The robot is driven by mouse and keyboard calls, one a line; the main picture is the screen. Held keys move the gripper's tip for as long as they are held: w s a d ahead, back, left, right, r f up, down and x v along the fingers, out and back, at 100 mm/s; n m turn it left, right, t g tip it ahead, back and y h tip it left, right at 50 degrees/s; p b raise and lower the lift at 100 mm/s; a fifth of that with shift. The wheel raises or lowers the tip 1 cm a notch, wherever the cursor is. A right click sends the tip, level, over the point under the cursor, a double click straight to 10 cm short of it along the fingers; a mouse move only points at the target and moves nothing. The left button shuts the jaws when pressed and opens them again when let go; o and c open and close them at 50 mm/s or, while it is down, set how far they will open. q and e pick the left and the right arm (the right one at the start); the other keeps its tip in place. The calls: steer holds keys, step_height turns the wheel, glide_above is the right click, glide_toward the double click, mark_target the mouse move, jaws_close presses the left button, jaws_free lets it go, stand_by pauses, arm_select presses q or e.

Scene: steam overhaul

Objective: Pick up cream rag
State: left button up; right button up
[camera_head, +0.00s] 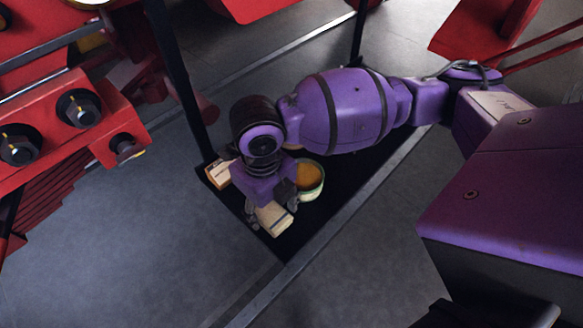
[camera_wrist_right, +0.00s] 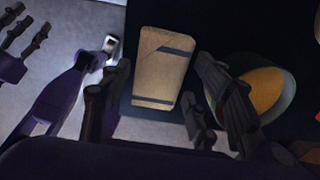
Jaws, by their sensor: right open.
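The cream rag (camera_head: 273,218) is a flat, block-like pale piece with a dark stripe, lying near the front corner of a black platform. My right gripper (camera_head: 271,207) is open above it, its dark fingers on either side. In the right wrist view the rag (camera_wrist_right: 160,70) shows whole, between and ahead of the spread fingers of my right gripper (camera_wrist_right: 160,105). I cannot tell whether the fingers touch it. Purple parts with dark finger-like pieces show at the left of the wrist view; they may be my left gripper, whose opening I cannot judge. No left gripper shows in the head view.
A pale green bowl (camera_head: 312,190) with orange contents stands close right of the rag and also shows in the wrist view (camera_wrist_right: 265,90). A tan block (camera_head: 218,174) lies at the platform's left corner. Dark posts rise from the platform (camera_head: 335,207); red machinery (camera_head: 75,120) stands left.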

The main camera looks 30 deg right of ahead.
mark_target(268, 210)
steer(key=shift+w, duration=0.1)
steer(key=c, duration=0.9)
step_height(268, 210, up, 10)
steer(key=shift+r, duration=0.1)
